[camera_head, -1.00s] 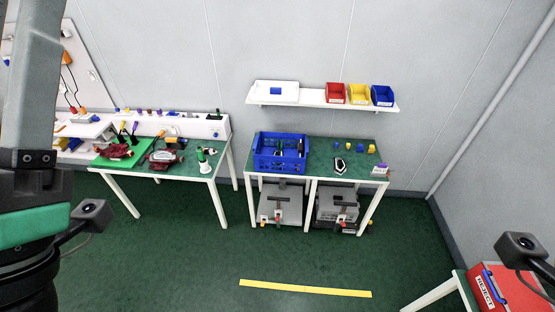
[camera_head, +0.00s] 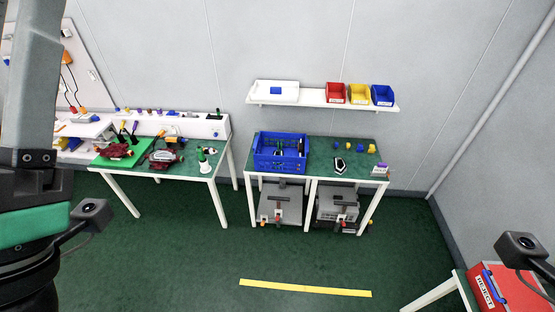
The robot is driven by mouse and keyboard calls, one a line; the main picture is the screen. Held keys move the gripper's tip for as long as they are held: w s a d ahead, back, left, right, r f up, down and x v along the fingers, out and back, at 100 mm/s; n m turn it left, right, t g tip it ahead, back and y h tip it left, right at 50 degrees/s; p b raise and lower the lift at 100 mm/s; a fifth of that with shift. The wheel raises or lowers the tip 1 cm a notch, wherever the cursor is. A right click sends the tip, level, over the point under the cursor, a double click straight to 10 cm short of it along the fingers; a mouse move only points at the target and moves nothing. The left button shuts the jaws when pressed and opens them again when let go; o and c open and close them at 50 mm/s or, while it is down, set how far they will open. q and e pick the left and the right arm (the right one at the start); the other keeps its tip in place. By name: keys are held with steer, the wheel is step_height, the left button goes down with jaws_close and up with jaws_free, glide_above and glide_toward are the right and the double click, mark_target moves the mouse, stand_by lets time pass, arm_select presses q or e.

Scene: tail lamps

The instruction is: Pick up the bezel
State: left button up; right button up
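A small dark piece with a pale outline (camera_head: 339,165), which looks like the bezel, lies on the green top of the right-hand table (camera_head: 322,150). It sits to the right of the blue crate (camera_head: 280,167). Its details are too small to tell. Part of my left arm fills the left edge of the view, but its gripper fingers do not show. At the lower right only a small part of my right arm shows, and its gripper is not in view.
Dark red parts (camera_head: 163,156) lie on the left table. A shelf (camera_head: 314,100) with red, yellow and blue bins hangs above the right-hand table. A red reject box (camera_head: 505,288) stands at lower right. The green floor between is clear, with a yellow strip (camera_head: 305,288).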

arm_select(q)
steer(key=shift+o, duration=0.2)
steer(key=o, duration=0.8)
steer(key=shift+c, duration=0.2)
